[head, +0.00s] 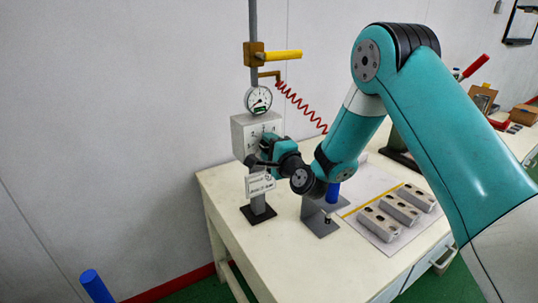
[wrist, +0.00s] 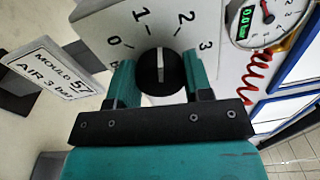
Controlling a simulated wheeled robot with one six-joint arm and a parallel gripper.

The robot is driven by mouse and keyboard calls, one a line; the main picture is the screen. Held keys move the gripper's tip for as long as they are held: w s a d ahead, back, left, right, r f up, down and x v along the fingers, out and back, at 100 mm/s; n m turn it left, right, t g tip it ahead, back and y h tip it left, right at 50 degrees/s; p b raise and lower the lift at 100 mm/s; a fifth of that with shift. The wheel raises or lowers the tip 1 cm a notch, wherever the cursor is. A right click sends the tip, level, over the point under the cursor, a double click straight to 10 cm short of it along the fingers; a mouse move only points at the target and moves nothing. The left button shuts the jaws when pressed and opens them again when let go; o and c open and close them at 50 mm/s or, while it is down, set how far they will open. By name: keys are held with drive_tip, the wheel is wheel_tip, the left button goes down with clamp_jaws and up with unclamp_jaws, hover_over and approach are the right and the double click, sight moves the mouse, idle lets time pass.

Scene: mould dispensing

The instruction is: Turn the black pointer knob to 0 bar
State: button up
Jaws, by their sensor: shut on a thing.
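The black pointer knob (wrist: 158,74) sits on the pale dial face (wrist: 100,22) marked 0, 1, 2 and 3 in the wrist view. Its white line points up, between the 1 and the 2. My gripper (wrist: 160,62) has one teal finger on each side of the knob and is shut on it. In the head view my gripper (head: 268,150) is at the front of the grey regulator box (head: 245,132), and the knob is hidden behind it. The round gauge (head: 258,99) stands above the box; its green display (wrist: 246,22) appears to read 0.0 bar.
A red coiled hose (head: 302,105) and a yellow handle (head: 281,56) are above. Metal mould blocks (head: 400,208) lie on the bench (head: 290,262) to the right.

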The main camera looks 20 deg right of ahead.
drive_tip(key=n+b, duration=0.1)
drive_tip(key=n, duration=0.1)
drive_tip(key=n+b, duration=0.2)
drive_tip(key=shift+f, duration=0.35)
drive_tip(key=n+b, duration=0.3)
drive_tip(key=b, duration=0.1)
drive_tip(key=shift+f+n+b, duration=0.1)
drive_tip(key=shift+n+b, duration=0.25)
drive_tip(key=shift+n, duration=0.05)
drive_tip(key=n+b, duration=0.3)
drive_tip(key=b, duration=0.1)
drive_tip(key=shift+n+y+b, duration=0.3)
drive_tip(key=shift+n+b, duration=0.6)
drive_tip(key=shift+r, duration=0.25)
drive_tip(key=o, duration=0.9)
drive_tip(key=shift+d+r, duration=0.1)
drive_tip(key=shift+o, duration=0.2)
drive_tip(key=shift+s, duration=0.15)
